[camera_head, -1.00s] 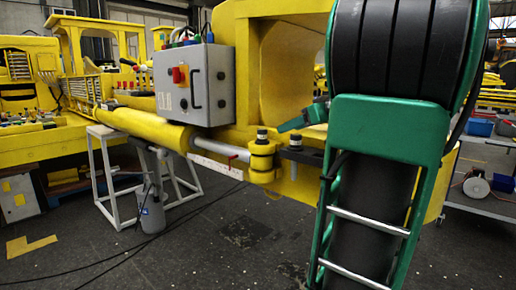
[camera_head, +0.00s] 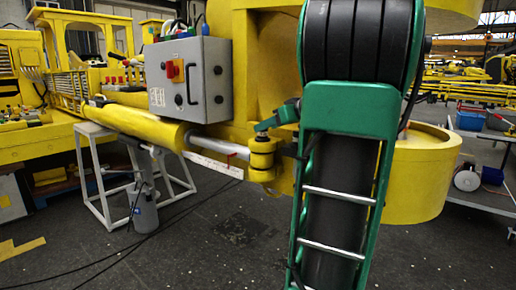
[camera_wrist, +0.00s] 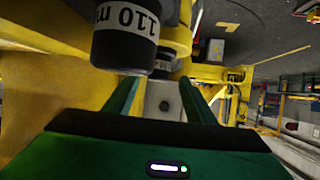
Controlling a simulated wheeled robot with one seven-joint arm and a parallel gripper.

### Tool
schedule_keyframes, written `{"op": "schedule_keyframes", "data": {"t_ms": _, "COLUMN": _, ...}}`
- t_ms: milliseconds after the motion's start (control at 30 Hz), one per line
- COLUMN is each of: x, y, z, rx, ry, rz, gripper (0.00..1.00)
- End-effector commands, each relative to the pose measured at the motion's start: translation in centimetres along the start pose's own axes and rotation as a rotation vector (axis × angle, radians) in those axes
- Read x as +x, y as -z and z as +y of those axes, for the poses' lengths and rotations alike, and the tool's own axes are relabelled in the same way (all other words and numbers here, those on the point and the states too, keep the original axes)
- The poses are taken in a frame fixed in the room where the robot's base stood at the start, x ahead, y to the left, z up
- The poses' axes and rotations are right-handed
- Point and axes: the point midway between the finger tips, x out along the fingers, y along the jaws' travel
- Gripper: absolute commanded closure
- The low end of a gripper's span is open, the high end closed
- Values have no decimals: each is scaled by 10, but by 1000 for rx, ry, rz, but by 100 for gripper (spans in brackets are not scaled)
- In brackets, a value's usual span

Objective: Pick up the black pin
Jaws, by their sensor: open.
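A black pin (camera_wrist: 125,42) with a white band marked "110 m" stands close in front of the wrist camera, above the left finger in that view. A second black-topped pin (camera_wrist: 174,48) shows behind it, partly hidden. In the head view a black-topped pin (camera_head: 262,135) stands upright in the yellow bracket (camera_head: 262,162) at the rod's end. My gripper (camera_wrist: 158,82) has its two green fingers apart, with nothing seen held between them. In the head view my gripper (camera_head: 268,122) is beside the pin's top; exact contact cannot be told.
A grey control box (camera_head: 190,80) sits on the yellow machine left of the bracket. A yellow cylinder (camera_head: 140,122) with a metal rod runs to the bracket. A white stand (camera_head: 105,180) is below it. The dark floor (camera_head: 200,250) in front is clear.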

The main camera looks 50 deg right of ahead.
Motion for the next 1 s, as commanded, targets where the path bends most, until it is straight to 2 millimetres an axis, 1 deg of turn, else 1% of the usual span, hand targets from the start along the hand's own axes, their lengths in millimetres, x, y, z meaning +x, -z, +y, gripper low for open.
{"op": "schedule_keyframes", "data": {"t_ms": 100, "x": 18, "y": 0, "z": 2, "rx": 1, "ry": 2, "rz": -1, "gripper": 50}}
{"op": "schedule_keyframes", "data": {"t_ms": 200, "x": 31, "y": 1, "z": 3, "rx": 1, "ry": 2, "rz": 0, "gripper": 50}}
{"op": "schedule_keyframes", "data": {"t_ms": 300, "x": 40, "y": 1, "z": 2, "rx": 0, "ry": 1, "rz": 0, "gripper": 50}}
{"op": "schedule_keyframes", "data": {"t_ms": 400, "x": 44, "y": 1, "z": 2, "rx": 0, "ry": 1, "rz": 0, "gripper": 50}}
{"op": "schedule_keyframes", "data": {"t_ms": 600, "x": 44, "y": 1, "z": 2, "rx": 0, "ry": 0, "rz": 0, "gripper": 50}}
{"op": "schedule_keyframes", "data": {"t_ms": 667, "x": 44, "y": 1, "z": 2, "rx": 0, "ry": 1, "rz": 1, "gripper": 64}}
{"op": "schedule_keyframes", "data": {"t_ms": 700, "x": 44, "y": 1, "z": 2, "rx": 0, "ry": 1, "rz": 0, "gripper": 74}}
{"op": "schedule_keyframes", "data": {"t_ms": 767, "x": 44, "y": 1, "z": 2, "rx": 0, "ry": 1, "rz": 1, "gripper": 88}}
{"op": "schedule_keyframes", "data": {"t_ms": 800, "x": 44, "y": 1, "z": 2, "rx": 0, "ry": 1, "rz": 1, "gripper": 98}}
{"op": "schedule_keyframes", "data": {"t_ms": 833, "x": 44, "y": 1, "z": 2, "rx": 0, "ry": 1, "rz": 1, "gripper": 100}}
{"op": "schedule_keyframes", "data": {"t_ms": 1000, "x": 44, "y": 2, "z": 2, "rx": -1, "ry": 1, "rz": 1, "gripper": 100}}
